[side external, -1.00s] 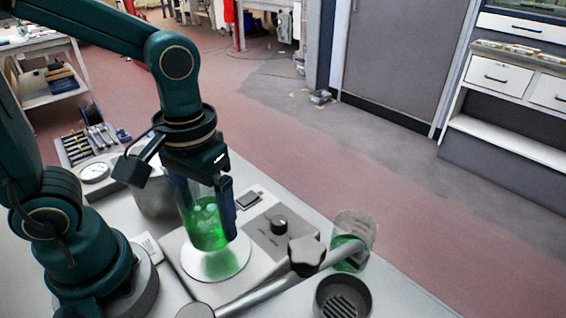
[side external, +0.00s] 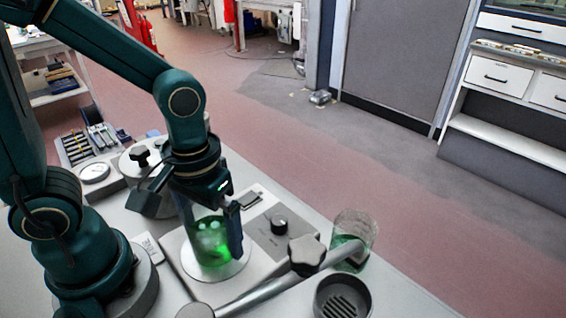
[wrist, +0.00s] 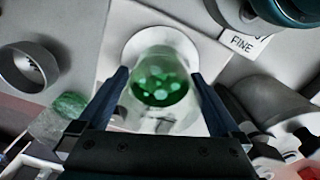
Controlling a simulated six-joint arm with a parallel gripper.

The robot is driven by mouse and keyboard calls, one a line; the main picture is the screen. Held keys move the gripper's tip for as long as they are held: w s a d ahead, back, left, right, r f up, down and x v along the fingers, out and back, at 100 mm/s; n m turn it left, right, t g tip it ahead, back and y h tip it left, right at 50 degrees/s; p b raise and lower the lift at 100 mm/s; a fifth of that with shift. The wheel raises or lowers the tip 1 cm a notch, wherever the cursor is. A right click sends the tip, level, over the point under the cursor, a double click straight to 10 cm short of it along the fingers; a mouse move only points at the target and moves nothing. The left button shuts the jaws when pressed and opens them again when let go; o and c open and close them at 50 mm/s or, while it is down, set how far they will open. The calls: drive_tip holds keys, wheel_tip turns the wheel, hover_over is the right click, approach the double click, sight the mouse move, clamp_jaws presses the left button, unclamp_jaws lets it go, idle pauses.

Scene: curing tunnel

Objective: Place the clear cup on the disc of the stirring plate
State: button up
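The clear cup (side external: 208,240), with green contents, is upright between the fingers of my gripper (side external: 216,232). In the wrist view the cup (wrist: 162,90) sits between both fingertips (wrist: 161,76), and the gripper looks shut on it. The cup's bottom is over the white disc (side external: 241,272) of the stirring plate (side external: 262,258), at or very near its surface; I cannot tell if they touch. The disc (wrist: 136,42) also shows behind the cup in the wrist view. The far finger is mostly hidden in the side view.
A second clear vessel with green (side external: 354,240) stands right of the plate. A metal bar with a dark star knob (side external: 306,252) crosses the plate's front. A dark round cup with a slotted bottom (side external: 342,300) is at front right. A gauge (side external: 95,172) is at the left.

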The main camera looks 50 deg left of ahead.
drive_tip(key=shift+r, duration=0.1)
drive_tip(key=a+r+m+t, duration=0.3)
drive_tip(key=r+t, duration=0.2)
drive_tip(key=r, duration=0.4)
drive_tip(key=shift+m+t, duration=0.3)
idle(0.4)
drive_tip(key=shift+s, duration=0.1)
idle(1.3)
